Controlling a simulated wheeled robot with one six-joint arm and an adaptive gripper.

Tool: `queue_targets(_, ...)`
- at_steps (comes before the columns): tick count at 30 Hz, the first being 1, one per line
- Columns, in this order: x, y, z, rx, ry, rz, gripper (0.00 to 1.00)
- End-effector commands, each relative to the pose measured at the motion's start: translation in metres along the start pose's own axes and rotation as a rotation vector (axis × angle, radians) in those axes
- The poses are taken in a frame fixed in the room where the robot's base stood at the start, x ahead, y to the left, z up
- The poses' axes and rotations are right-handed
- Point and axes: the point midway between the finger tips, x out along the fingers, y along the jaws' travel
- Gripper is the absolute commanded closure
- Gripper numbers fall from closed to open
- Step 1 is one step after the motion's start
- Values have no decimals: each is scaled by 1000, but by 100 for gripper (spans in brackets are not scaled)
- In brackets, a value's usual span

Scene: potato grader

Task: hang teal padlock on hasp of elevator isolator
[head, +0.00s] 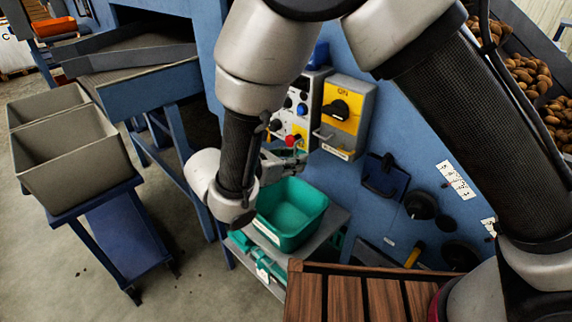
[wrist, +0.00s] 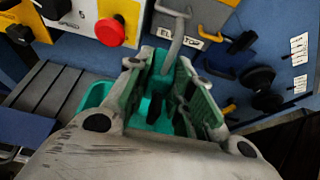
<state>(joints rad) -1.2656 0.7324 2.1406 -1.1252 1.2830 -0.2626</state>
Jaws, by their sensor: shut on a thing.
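In the wrist view my gripper (wrist: 168,75) is shut on the padlock, with one finger on each side. The padlock's grey shackle (wrist: 177,45) sticks up beyond the fingertips, in front of the isolator's label; its teal body is mostly hidden between the fingers. In the head view my gripper (head: 296,160) is just below and left of the elevator isolator (head: 343,112), a yellow and grey box with a black rotary knob. Its metal hasp (head: 322,136) projects at the lower left. I cannot tell whether the shackle touches the hasp.
A control panel (head: 300,105) with a red stop button (wrist: 110,32) is left of the isolator. A teal bin (head: 293,212) stands on a shelf below my gripper. Dark tools (head: 421,205) hang on the blue wall at the right. A slatted wooden surface (head: 345,297) is in front.

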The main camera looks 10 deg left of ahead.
Motion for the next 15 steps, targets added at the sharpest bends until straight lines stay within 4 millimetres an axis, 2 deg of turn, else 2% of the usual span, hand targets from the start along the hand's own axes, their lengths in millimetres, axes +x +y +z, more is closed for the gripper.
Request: queue_targets(15,43,0,18,1,-1,-1,100)
